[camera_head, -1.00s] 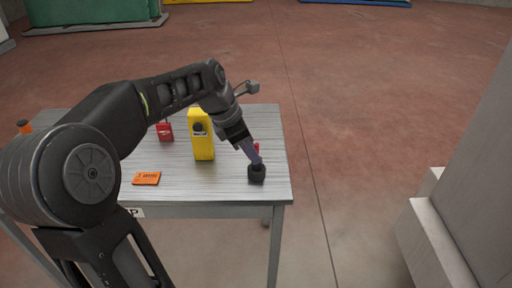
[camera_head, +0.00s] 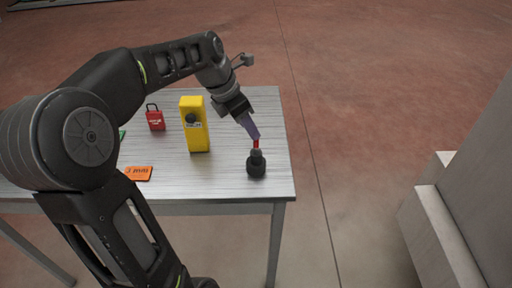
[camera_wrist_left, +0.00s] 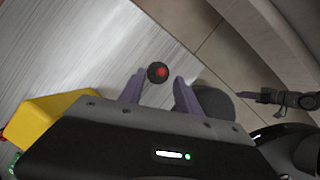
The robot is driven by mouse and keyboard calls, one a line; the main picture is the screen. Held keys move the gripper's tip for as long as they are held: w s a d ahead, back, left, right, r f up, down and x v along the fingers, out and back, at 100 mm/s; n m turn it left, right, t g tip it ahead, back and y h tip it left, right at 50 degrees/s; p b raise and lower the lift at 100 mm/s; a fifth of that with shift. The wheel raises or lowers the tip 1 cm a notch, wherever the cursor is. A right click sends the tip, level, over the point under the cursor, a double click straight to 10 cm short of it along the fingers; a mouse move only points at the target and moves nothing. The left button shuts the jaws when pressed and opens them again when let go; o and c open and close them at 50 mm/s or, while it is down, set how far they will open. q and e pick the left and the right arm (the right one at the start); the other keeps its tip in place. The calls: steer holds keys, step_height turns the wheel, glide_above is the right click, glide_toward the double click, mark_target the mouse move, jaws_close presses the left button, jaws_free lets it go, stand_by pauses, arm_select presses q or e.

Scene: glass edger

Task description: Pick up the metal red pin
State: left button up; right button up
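The red pin (camera_head: 256,144) stands upright in a black round holder (camera_head: 256,167) near the front right corner of the table. My left gripper (camera_head: 255,135) is just above the pin, pointing down at a tilt. In the left wrist view the pin's red top (camera_wrist_left: 161,72) shows within the dark round holder, just beyond and between the tips of the two purple-grey fingers (camera_wrist_left: 159,84). The fingers are apart with nothing held.
A yellow box-like device (camera_head: 195,125) stands left of the pin on the grey table (camera_head: 225,178). A red padlock (camera_head: 155,118) and an orange tag (camera_head: 138,173) lie farther left. A pale block (camera_head: 430,215) stands on the floor at right. The tabletop around the holder is clear.

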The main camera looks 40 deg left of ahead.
mark_target(256, 149)
arm_select(q)
steer(key=shift+w+d+f, duration=0.1)
steer(key=shift+f, duration=0.2)
steer(key=shift+f, duration=0.1)
steer(key=p+x, duration=0.1)
steer(key=x, duration=0.4)
steer(key=shift+d, duration=0.15)
stand_by(0.4)
jaws_close()
stand_by(0.5)
